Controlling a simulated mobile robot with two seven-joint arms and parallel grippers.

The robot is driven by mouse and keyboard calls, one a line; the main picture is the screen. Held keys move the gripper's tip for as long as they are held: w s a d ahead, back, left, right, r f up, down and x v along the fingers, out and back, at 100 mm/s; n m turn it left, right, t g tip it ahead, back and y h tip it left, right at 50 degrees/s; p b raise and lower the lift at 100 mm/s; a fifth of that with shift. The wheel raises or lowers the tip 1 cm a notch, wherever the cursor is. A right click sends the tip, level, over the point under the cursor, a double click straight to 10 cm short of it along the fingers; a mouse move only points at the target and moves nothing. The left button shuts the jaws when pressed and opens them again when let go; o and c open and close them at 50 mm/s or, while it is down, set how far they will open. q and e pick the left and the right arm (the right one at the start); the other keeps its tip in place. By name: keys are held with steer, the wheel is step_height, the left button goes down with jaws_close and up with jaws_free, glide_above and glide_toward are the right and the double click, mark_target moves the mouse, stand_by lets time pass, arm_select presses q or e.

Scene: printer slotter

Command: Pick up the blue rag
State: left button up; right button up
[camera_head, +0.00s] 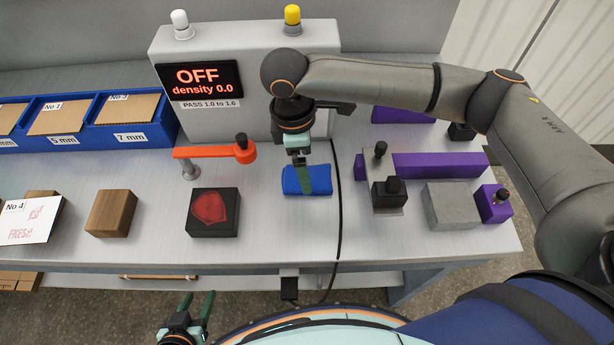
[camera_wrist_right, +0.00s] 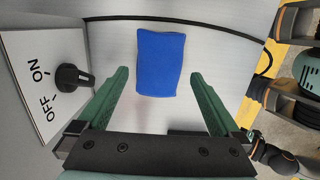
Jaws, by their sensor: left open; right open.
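The blue rag (camera_head: 318,180) lies folded on the grey bench, left of a black cable. My right gripper (camera_head: 303,185) is above it, pointing down, and covers part of its left side in the head view. In the right wrist view the rag (camera_wrist_right: 160,62) lies beyond the fingertips, centred between the two green fingers. The right gripper (camera_wrist_right: 160,76) is open with nothing between its fingers. My left gripper (camera_head: 196,308) is open and empty, low in front of the bench edge.
A grey machine with an OFF display (camera_head: 198,80) stands behind. A knob marked ON and OFF (camera_wrist_right: 78,77) is near the right gripper. An orange arm piece (camera_head: 215,152) and a dark block with a red pad (camera_head: 213,212) are left of the rag. A black and purple fixture (camera_head: 388,192) is right.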

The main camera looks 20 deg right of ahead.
step_height(320, 180, down, 3)
steer(key=shift+d+f, duration=0.15)
steer(key=shift+f, duration=0.05)
steer(key=c, duration=1.1)
steer(key=shift+r, duration=0.15)
steer(key=shift+c, duration=0.2)
steer(key=shift+w+r, duration=0.1)
steer(key=shift+r, duration=0.55)
steer(key=s+a+r, duration=0.8)
steer(key=s+r, duration=0.3)
steer(key=shift+s+a+r+p, duration=0.15)
steer(key=shift+s+r+p, duration=0.1)
steer(key=shift+p, duration=0.1)
